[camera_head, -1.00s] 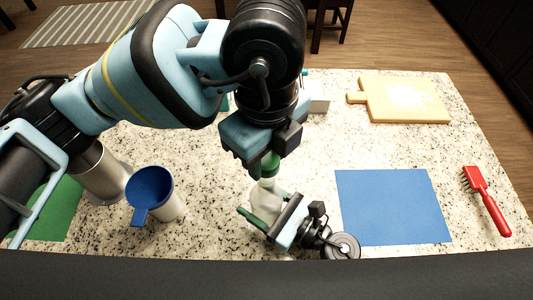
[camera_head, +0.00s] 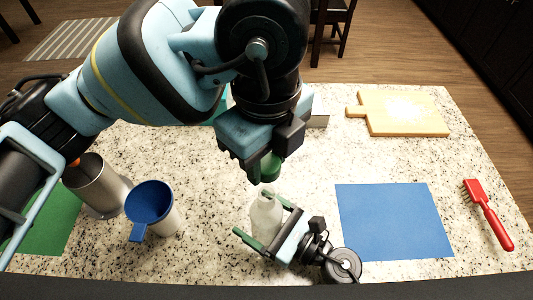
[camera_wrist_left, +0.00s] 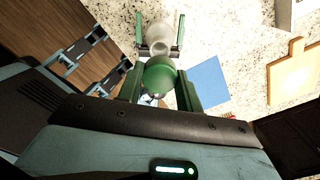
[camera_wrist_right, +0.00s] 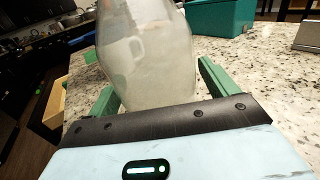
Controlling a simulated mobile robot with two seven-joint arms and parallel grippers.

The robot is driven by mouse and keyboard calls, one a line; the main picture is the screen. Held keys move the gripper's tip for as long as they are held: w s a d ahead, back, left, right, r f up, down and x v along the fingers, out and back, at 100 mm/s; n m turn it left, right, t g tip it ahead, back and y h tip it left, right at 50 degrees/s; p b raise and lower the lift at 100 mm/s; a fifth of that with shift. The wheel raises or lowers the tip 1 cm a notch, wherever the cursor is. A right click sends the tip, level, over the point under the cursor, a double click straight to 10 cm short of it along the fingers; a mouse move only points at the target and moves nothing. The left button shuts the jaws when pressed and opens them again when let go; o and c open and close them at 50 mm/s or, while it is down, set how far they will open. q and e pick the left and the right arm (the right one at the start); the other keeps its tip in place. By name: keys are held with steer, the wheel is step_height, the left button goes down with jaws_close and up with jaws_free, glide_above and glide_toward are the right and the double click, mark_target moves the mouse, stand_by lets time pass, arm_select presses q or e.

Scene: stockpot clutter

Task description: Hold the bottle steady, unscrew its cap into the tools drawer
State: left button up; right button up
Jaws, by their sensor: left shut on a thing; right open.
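The clear bottle (camera_head: 265,218) stands upright on the speckled counter, with its neck bare. My left gripper (camera_head: 262,172) is shut on the green cap (camera_head: 270,166) and holds it above the bottle, apart from it. The left wrist view shows the cap (camera_wrist_left: 160,76) between the fingers and the bottle's open mouth beyond it. My right gripper (camera_head: 252,213) is open, with one finger on each side of the bottle. The bottle (camera_wrist_right: 147,55) fills the middle of the right wrist view. A wooden open box shape (camera_wrist_right: 54,102), perhaps the drawer, shows below the counter edge there.
A metal canister (camera_head: 96,185) and a blue-topped cup (camera_head: 152,205) stand at left by a green sheet (camera_head: 50,220). A blue sheet (camera_head: 393,220), a red brush (camera_head: 488,215) and a cutting board (camera_head: 404,113) lie at right. A teal box (camera_wrist_right: 222,17) stands behind the bottle.

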mark_target(267, 179)
arm_select(q)
steer(key=shift+g, duration=0.4)
step_height(267, 179, down, 5)
steer(key=b, duration=0.3)
steer(key=shift+f, duration=0.2)
arm_select(e)
steer(key=v, duration=1.1)
steer(key=shift+s+f, duration=0.15)
steer(key=shift+s, duration=0.05)
arm_select(q)
steer(key=shift+f, duration=0.1)
arm_select(e)
steer(key=shift+s+d, duration=0.15)
steer(key=shift+d, duration=0.2)
